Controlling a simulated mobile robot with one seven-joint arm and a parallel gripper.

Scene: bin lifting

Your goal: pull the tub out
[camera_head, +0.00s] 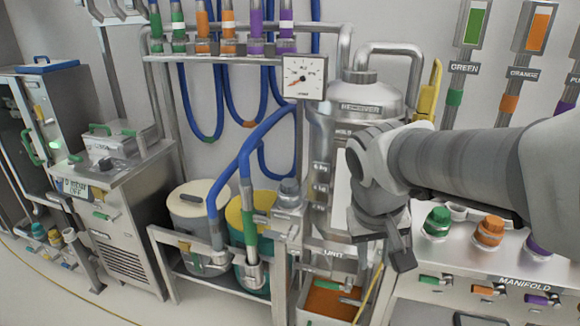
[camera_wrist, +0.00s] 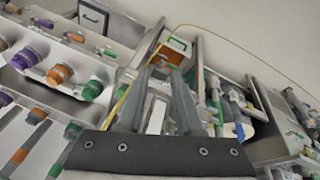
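A low grey tub (camera_head: 312,318) with an orange interior sits at the foot of the steel unit, at the bottom of the head view. The orange-lined tub also shows beyond my fingertips in the wrist view (camera_wrist: 176,46). A small green piece, perhaps a handle, shows near it. My gripper (camera_head: 402,262) hangs in front of the unit, above and to the right of the tub. In the wrist view its two fingers (camera_wrist: 161,70) are apart with nothing held between them. It does not touch the tub. Part of the tub is cut off by the head view's bottom edge.
The steel unit (camera_head: 335,150) stands behind my gripper. The manifold (camera_head: 520,262) with coloured caps is at the right. A yellow pole or hose runs close beside the tub.

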